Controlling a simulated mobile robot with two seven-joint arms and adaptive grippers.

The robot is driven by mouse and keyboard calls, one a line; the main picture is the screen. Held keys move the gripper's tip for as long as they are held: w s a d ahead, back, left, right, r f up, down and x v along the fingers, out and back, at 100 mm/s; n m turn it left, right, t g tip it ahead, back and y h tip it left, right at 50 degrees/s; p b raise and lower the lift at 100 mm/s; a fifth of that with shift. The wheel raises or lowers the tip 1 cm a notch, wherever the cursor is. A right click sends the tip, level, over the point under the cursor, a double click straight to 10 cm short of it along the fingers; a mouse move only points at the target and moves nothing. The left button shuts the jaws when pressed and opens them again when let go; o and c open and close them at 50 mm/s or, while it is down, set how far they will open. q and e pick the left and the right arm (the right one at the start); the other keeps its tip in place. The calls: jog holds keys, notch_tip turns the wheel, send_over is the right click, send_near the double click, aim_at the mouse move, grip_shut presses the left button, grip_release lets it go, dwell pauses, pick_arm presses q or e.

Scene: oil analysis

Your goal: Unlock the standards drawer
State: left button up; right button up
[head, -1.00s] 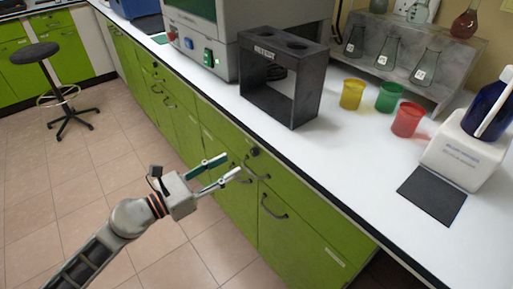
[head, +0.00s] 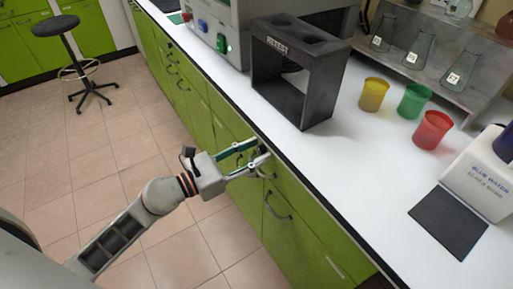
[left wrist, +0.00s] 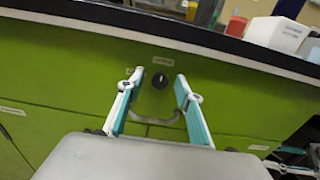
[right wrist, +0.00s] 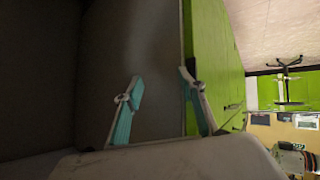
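The left wrist view shows a green drawer front (left wrist: 85,70) with a round black lock knob (left wrist: 160,80), a small label above it and a handle (left wrist: 155,120) below it. My left gripper (left wrist: 160,82) is open, with the knob showing between its fingertips; whether the fingers reach around it I cannot tell. In the head view my left gripper (head: 262,150) is at the drawer fronts below the counter edge and hides most of the knob. My right gripper (right wrist: 163,75) is open and empty, beside a dark surface and a green cabinet side; it is not in the head view.
The white counter (head: 370,150) carries a black stand (head: 297,75), a yellow cup (head: 373,94), a green cup (head: 414,100), a red cup (head: 432,130) and a dark mat (head: 448,222). A stool (head: 75,60) stands at the far left. The tiled floor between is clear.

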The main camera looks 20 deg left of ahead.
pick_arm(q)
jog(key=shift+s, duration=0.1)
grip_shut()
